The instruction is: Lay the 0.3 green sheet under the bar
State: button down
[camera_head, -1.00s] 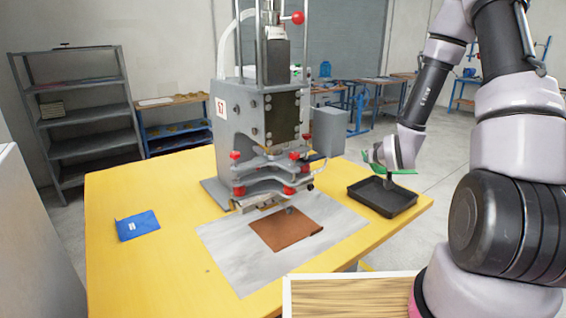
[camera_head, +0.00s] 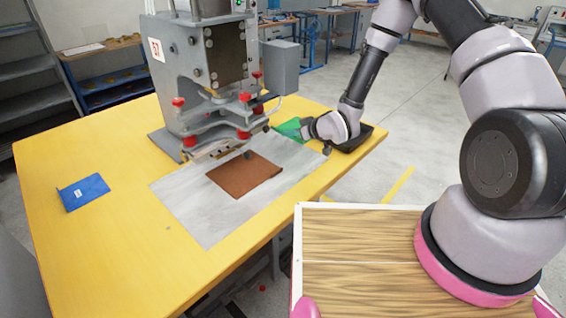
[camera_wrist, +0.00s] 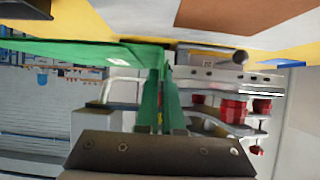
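The green sheet (camera_head: 289,128) is in my gripper (camera_head: 306,129), just right of the press on the yellow table. In the wrist view the green sheet (camera_wrist: 75,50) stretches left from my gripper (camera_wrist: 161,78), with a small pale label near the grip. The fingers are closed on its edge. The press's bar (camera_head: 212,151) runs along the front of the machine, above the grey mat. It also shows in the wrist view, a metal bar (camera_wrist: 205,75) right of the grip. The sheet is beside the bar, not under it.
A brown sheet (camera_head: 243,176) lies on the grey mat (camera_head: 205,215) in front of the press. A blue sheet (camera_head: 83,192) lies at the table's left. Red-knobbed clamps (camera_head: 189,141) flank the bar.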

aim_at(288, 166)
notch_tip(288, 166, down, 12)
jog(key=shift+f, duration=0.1)
dwell(0.4)
jog(key=c, duration=1.1)
grip_release()
jog(key=shift+f, duration=0.1)
jog(key=shift+o, duration=0.2)
jog(key=shift+r, duration=0.2)
jog(key=v, duration=1.2)
jog(key=shift+s+f, duration=0.1)
